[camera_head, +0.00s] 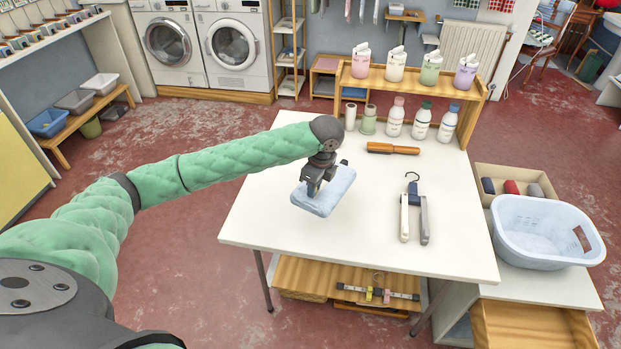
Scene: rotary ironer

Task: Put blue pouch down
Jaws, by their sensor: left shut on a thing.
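The blue pouch (333,199) is a pale blue, flat, rounded pad over the left part of the white table (290,240). My left gripper (318,188) comes in from the left on a green-sleeved arm and is shut on the blue pouch from above. The pouch looks slightly tilted. I cannot tell whether its underside touches the table. My right gripper is not in view.
A folded hanger (413,215) and an orange-brown brush (392,149) lie right of the pouch. Several bottles (421,121) stand at the back below a wooden shelf (405,78). A pale blue basket (546,232) stands at the right. The table's front is clear.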

